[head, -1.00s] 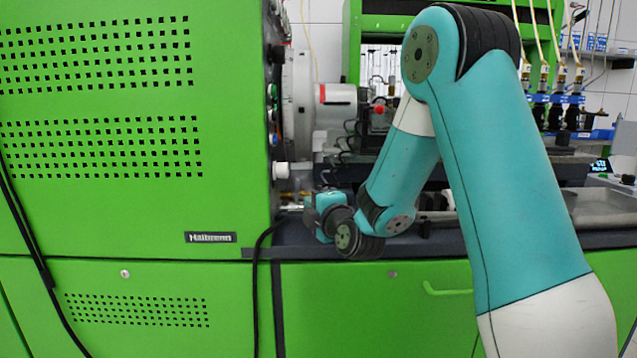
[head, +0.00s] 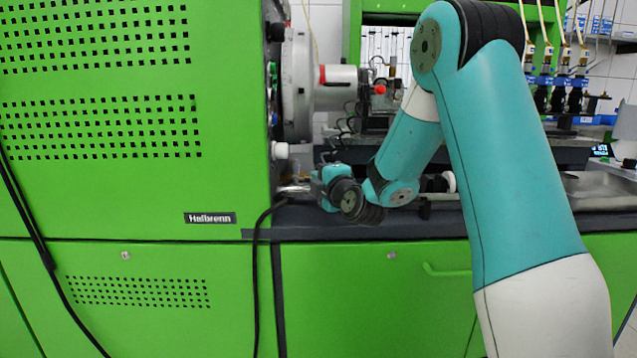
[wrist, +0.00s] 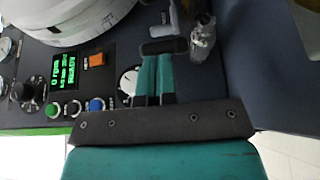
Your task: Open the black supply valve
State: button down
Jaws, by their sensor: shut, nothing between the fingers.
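In the wrist view my gripper (wrist: 160,60) has its two teal fingers side by side, shut and empty. A black bar (wrist: 163,47), which looks like the handle of the black supply valve, lies across the fingertips. I cannot tell whether they touch. A grey fitting (wrist: 165,20) sits just beyond it. In the head view my wrist is at the right edge of the green cabinet (head: 120,190), low beside the side panel. The fingers there are small and partly hidden, and the valve cannot be made out.
A large pale round housing (wrist: 70,15) bulges out nearby. A clear or metallic fitting (wrist: 203,40) is right of the fingers.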

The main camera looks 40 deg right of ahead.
jog(key=shift+d+f+b, duration=0.15)
jog(key=shift+d+b, duration=0.15)
jog(key=shift+b, duration=0.35)
jog(key=d+b, duration=0.1)
jog(key=b, duration=0.1)
jog(key=d+b, duration=0.1)
jog(key=b, duration=0.2)
jog(key=shift+w+f, duration=0.2)
jog(key=shift+w, duration=0.15)
jog(key=b, duration=0.1)
jog(key=w+d+b, duration=0.1)
jog(key=b, duration=0.1)
jog(key=shift+d+r, duration=0.15)
jog(key=shift+r, duration=0.2)
jog(key=shift+s+b, duration=0.15)
jog(key=shift+b, duration=0.15)
jog(key=s, duration=0.1)
jog(key=s+a+b, duration=0.1)
jog(key=s+b, duration=0.1)
jog(key=s, duration=0.1)
jog(key=shift+a, duration=0.35)
jog(key=shift+s+d, duration=0.95)
jog(key=shift+s, duration=0.25)
jog(key=s+d+b, duration=0.1)
jog(key=s, duration=0.5)
jog(key=shift+s, duration=0.2)
